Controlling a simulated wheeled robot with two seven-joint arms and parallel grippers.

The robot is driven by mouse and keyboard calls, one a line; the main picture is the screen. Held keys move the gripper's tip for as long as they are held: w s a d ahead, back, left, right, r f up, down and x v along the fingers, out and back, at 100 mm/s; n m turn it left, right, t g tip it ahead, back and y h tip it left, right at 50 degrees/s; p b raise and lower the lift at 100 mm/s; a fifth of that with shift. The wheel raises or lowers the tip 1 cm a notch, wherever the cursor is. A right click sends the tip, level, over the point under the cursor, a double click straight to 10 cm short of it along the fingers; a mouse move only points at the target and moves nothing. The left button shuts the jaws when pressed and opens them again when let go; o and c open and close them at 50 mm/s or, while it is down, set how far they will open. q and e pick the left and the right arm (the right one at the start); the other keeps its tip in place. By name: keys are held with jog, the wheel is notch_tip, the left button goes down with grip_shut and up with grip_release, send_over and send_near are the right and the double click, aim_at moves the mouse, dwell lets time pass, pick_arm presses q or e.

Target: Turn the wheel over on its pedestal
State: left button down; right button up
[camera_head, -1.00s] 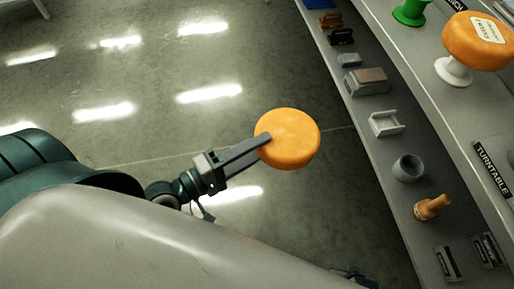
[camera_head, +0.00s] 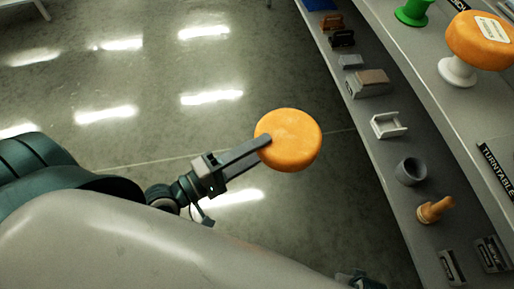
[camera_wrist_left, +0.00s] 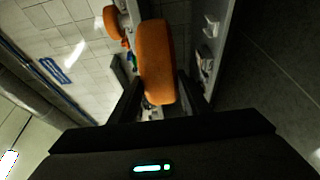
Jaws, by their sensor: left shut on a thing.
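An orange cheese wheel (camera_head: 292,138) is held by my left gripper (camera_head: 262,143) over the open floor, left of the shelf. No label shows on the face turned to the head camera. In the left wrist view the wheel (camera_wrist_left: 155,60) is seen edge-on between the two dark fingers. A second orange wheel (camera_head: 476,40) with a white label on top sits on a white pedestal (camera_head: 458,72) at the upper right. Which pedestal belongs to the held wheel cannot be told.
The grey counter (camera_head: 425,75) runs down the right side, with a green stand (camera_head: 412,12) and a turntable sign (camera_head: 496,168). A lower shelf holds a grey cup (camera_head: 410,171), a wooden piece (camera_head: 434,209), a white holder (camera_head: 388,125) and boxes. The floor at left is clear.

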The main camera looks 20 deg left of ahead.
pick_arm(q)
jog(key=shift+w+r, duration=0.1)
jog(key=shift+r, duration=0.1)
jog(key=shift+w+d+r+t+y, duration=0.2)
jog(key=shift+w+r+t+y, duration=0.1)
jog(key=shift+w, duration=0.2)
jog(key=shift+w+r+n+t+y, duration=0.15)
jog(key=shift+w+r+n+y, duration=0.15)
jog(key=shift+w, duration=0.2)
jog(key=shift+w+r+n+t+y, duration=0.15)
jog(key=shift+w+n+y, duration=0.25)
jog(key=shift+w, duration=0.1)
jog(key=w+a+r+n+t+y, duration=0.1)
jog(key=w+a+r+n+y, duration=0.2)
jog(key=w+a+n+y, duration=0.2)
jog(key=shift+a+t+y, duration=0.3)
jog(key=shift+t+y, duration=0.1)
jog(key=shift+y, duration=0.9)
jog(key=shift+r, duration=0.1)
